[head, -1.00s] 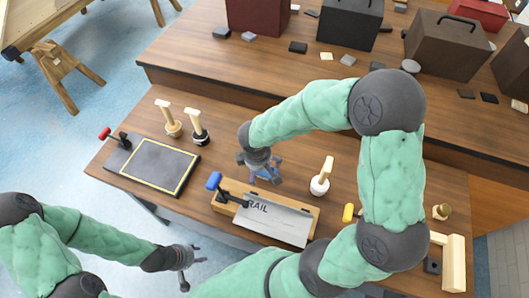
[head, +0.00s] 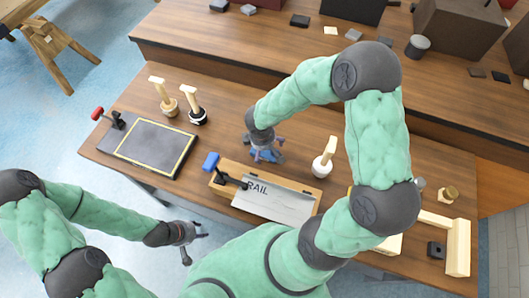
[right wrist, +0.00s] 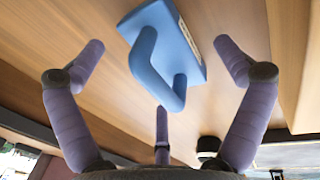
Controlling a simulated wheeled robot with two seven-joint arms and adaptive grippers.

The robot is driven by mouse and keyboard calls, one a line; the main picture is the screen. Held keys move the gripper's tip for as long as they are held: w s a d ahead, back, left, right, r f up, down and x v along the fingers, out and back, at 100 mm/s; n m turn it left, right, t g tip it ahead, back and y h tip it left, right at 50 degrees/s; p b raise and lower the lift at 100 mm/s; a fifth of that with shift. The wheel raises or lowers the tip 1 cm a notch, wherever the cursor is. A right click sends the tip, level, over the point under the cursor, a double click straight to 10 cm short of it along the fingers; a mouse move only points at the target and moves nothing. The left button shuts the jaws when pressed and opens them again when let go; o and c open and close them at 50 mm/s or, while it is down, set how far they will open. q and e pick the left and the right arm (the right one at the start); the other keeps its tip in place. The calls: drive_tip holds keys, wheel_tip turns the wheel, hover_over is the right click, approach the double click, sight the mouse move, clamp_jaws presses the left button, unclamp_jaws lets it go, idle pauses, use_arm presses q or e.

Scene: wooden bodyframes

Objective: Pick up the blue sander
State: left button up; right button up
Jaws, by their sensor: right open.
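The blue sander (right wrist: 160,50), a flat block with a looped handle, rests on the wooden table in the right wrist view. Its handle points toward my right gripper (right wrist: 168,85), whose spread fingers stand around it without closing on it. In the head view, the blue sander (head: 265,157) is mostly hidden under my right gripper (head: 266,150). My left gripper (head: 196,242) is empty, low at the left off the table's front edge, and its fingers look spread.
A board marked RAIL (head: 276,204) with a blue-handled clamp (head: 211,162) lies in front of the sander. A wooden-handled tool (head: 324,160) stands to the right. Two more (head: 165,97) (head: 193,104) and a dark framed panel (head: 152,146) are at the left.

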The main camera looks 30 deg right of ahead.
drive_tip(key=shift+w+d+f, duration=0.15)
drive_tip(key=shift+f, duration=0.7)
drive_tip(key=c, duration=1.3)
drive_tip(key=shift+r, duration=0.1)
wheel_tip(320, 180, up, 10)
drive_tip(key=p, duration=0.3)
